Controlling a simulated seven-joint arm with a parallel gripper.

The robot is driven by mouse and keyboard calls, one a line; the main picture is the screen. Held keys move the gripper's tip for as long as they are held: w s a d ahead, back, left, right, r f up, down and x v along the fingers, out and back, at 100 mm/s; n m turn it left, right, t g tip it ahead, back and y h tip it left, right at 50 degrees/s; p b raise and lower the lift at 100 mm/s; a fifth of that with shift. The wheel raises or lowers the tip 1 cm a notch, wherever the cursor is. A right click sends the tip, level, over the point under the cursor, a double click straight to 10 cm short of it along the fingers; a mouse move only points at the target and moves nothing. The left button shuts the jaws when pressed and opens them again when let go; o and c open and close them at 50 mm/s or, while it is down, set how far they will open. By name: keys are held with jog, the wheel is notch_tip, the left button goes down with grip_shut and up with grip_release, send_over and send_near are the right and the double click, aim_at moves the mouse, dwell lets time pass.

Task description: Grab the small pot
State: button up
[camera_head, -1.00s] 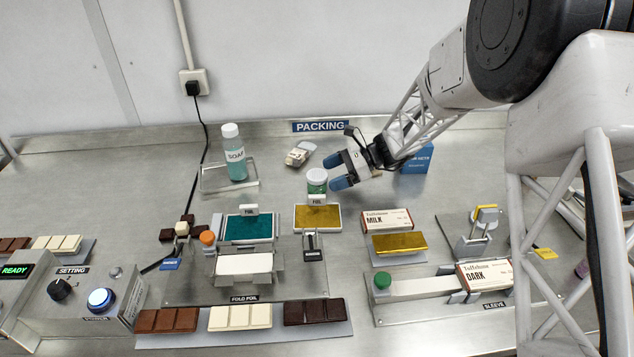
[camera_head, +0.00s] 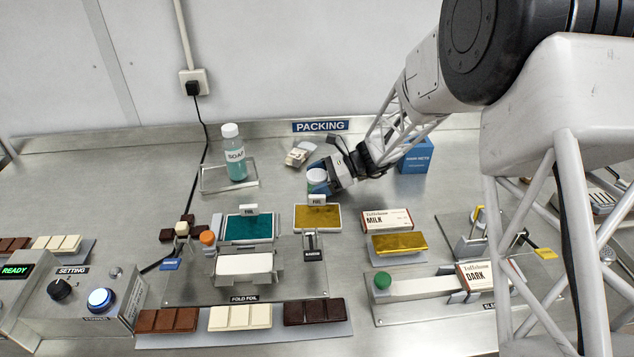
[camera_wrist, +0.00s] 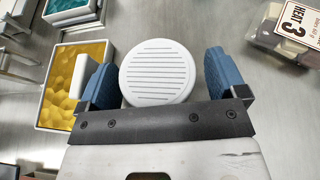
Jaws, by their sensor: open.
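The small pot (camera_head: 317,176) has a white lid and stands on the steel table behind the gold foil stack. In the wrist view its round ribbed lid (camera_wrist: 158,72) lies between the two blue fingers of my gripper (camera_wrist: 160,80). A narrow gap shows on each side of the lid, the left one smaller. In the head view my gripper (camera_head: 319,184) reaches to the pot from the right, and a blue finger hides part of its lower body. The fingers are apart, and the pot is not clasped.
The gold foil stack (camera_head: 318,217) with its small sign stands just in front of the pot. A small labelled pack (camera_head: 299,154) lies behind it. A blue box (camera_head: 416,157) stands to the right, the soap bottle (camera_head: 234,152) to the left. Bare steel lies between soap and pot.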

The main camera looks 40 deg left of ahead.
aim_at(317, 174)
jog(key=shift+c, duration=0.3)
jog(key=c, duration=1)
jog(key=shift+r, duration=0.15)
jog(key=shift+r, duration=4.85)
